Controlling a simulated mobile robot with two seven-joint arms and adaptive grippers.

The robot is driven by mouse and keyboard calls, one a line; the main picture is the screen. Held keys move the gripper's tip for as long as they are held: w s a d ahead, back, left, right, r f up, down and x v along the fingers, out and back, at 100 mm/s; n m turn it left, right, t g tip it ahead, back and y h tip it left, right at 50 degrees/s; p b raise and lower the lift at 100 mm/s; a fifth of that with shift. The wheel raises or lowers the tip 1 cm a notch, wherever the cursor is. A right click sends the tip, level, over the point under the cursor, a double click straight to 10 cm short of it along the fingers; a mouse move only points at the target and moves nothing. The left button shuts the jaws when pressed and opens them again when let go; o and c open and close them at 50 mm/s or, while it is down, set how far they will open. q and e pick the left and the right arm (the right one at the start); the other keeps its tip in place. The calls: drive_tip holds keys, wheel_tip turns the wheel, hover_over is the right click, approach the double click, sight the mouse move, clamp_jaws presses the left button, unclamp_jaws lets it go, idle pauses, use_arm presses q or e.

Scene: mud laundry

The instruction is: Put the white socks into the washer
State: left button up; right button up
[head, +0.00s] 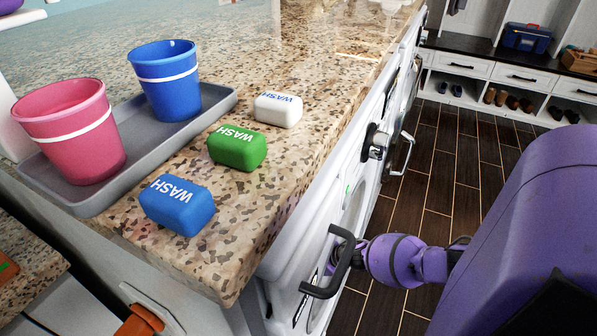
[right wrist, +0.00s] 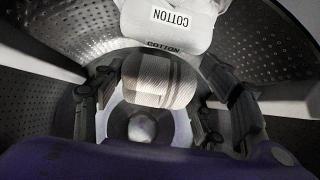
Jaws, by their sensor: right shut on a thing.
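In the right wrist view, a white ribbed bundle, which looks like the white socks (right wrist: 148,88), sits between the two dark fingers of my right gripper (right wrist: 163,78). The gripper is shut on it. Around it is the perforated metal drum (right wrist: 55,38) of the washer. In the head view, my purple right arm reaches to the white washer (head: 345,205) under the counter, beside a black curved handle. My right gripper is hidden there. My left gripper is not in view.
A white item labelled COTTON (right wrist: 180,25) is just above the bundle in the wrist view. On the granite counter (head: 300,95) are a tray (head: 228,100) with a pink cup (head: 70,130) and a blue cup (head: 165,80), and three WASH blocks (head: 238,150). Wood floor lies right.

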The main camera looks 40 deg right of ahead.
drive_tip(key=o, duration=1.3)
drive_tip(key=shift+f, duration=0.1)
drive_tip(key=shift+c, duration=0.2)
drive_tip(key=v, duration=1.2)
